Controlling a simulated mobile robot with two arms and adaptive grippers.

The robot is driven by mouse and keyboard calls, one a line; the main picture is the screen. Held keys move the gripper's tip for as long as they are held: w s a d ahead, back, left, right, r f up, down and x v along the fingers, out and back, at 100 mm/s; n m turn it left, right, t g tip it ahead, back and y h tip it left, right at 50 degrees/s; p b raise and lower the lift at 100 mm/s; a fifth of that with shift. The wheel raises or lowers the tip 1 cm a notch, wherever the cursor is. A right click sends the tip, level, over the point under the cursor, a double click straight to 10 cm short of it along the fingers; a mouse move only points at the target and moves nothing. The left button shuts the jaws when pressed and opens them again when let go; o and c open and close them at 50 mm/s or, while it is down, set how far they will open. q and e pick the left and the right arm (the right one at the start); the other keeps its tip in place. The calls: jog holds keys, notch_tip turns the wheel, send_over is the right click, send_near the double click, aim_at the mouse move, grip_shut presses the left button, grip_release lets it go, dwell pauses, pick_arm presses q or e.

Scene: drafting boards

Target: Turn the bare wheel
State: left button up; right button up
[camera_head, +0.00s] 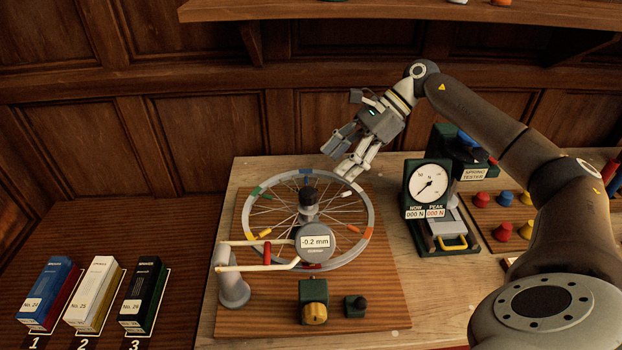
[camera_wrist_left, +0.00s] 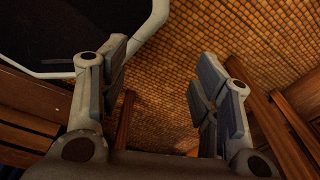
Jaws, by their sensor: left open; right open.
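The bare wheel (camera_head: 371,214) lies flat on a wooden board, with a pale rim, thin spokes and several coloured marks along it. A dark knob stands on its hub (camera_head: 308,196). A round grey gauge (camera_head: 314,241) reading -0.2 mm sits at its front edge. My right gripper (camera_head: 340,166) is open and empty, just above and behind the back right part of the rim; whether it touches the rim I cannot tell. My left gripper (camera_wrist_left: 165,90) is open and empty in the left wrist view, above a brown tiled floor, away from the wheel.
A spring tester with a dial (camera_head: 430,184) stands right of the wheel. Red, blue and yellow knobs (camera_head: 473,202) sit further right. A grey post (camera_head: 233,289) with a pale fork is at front left. Three numbered boxes (camera_head: 93,290) stand at left. A shelf overhangs the back.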

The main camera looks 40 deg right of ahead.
aim_at(310, 191)
jog(key=a+f, duration=0.1)
jog(key=a+p, duration=0.1)
jog(key=a+f, duration=0.1)
jog(key=a, duration=0.1)
jog(key=shift+f+p, duration=0.3)
jog(key=shift+p, duration=0.05)
jog(key=x, duration=0.1)
jog(key=p+x, duration=0.1)
jog(key=x, duration=0.2)
jog(key=shift+w+d+f, duration=0.25)
jog(key=shift+w, duration=0.05)
jog(key=shift+a+f+p, duration=0.35)
jog(key=shift+a+f, duration=0.15)
jog(key=shift+a, duration=0.05)
pick_arm(q)
jog(key=r, duration=0.3)
jog(key=shift+s+a+r, duration=0.1)
jog(key=shift+a+r, duration=0.1)
jog(key=shift+r, duration=0.1)
pick_arm(e)
jog(key=shift+d, duration=0.1)
jog(key=shift+c, duration=0.6)
pick_arm(q)
jog(key=shift+s+a, duration=0.1)
jog(key=shift+s, duration=0.3)
pick_arm(e)
grip_shut()
